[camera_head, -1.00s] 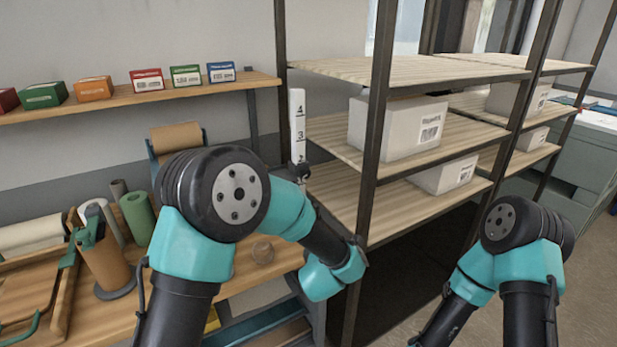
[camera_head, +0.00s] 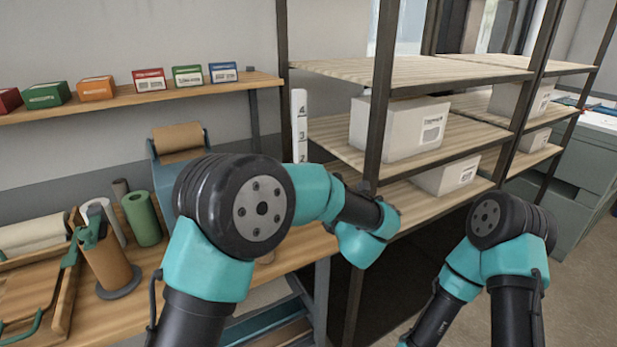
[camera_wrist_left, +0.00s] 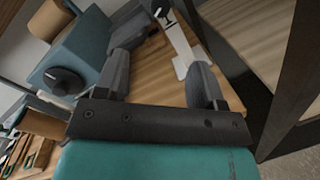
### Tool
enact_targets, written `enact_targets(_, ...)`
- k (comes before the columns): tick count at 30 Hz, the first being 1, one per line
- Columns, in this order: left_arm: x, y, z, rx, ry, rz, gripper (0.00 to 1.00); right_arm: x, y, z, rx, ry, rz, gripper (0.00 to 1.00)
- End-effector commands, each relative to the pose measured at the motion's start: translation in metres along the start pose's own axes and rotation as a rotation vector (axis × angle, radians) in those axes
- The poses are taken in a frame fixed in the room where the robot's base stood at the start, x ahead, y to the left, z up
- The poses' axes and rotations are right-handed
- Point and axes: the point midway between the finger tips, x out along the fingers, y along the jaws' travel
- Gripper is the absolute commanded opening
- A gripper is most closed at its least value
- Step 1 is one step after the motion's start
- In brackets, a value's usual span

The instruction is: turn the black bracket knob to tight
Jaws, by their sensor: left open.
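In the left wrist view, a round black knob (camera_wrist_left: 62,81) sits on the face of a blue-grey bracket (camera_wrist_left: 85,45), left of my left gripper. My left gripper (camera_wrist_left: 170,48) is open, with nothing visible between its fingers, and apart from this knob. A smaller dark round part (camera_wrist_left: 161,12) shows by a white upright beyond the fingertips; I cannot tell if it is a knob too. In the head view the blue-grey bracket (camera_head: 166,172) holds a brown roll, and my left arm hides its lower right. My left gripper is hidden there. My right gripper is out of view.
A white numbered post (camera_head: 299,125) stands at the bench's right end, close to the dark-framed shelving (camera_head: 375,100) with white boxes. Paper rolls, including a green one (camera_head: 142,219), stand on the bench (camera_head: 90,315) at left. Coloured boxes line the wall shelf (camera_head: 190,92).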

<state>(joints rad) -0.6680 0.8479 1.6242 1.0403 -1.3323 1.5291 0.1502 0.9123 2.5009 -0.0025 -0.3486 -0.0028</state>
Motion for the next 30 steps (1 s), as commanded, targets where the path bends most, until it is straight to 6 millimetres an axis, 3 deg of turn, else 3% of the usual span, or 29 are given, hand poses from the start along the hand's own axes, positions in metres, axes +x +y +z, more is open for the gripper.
enact_targets(21,0.121,0.001,-0.001,-0.002,0.002,0.003,0.63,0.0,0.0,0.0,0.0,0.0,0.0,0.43)
enact_targets(30,0.153,0.001,-0.001,0.0,0.001,0.001,0.63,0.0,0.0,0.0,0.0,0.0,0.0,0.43)
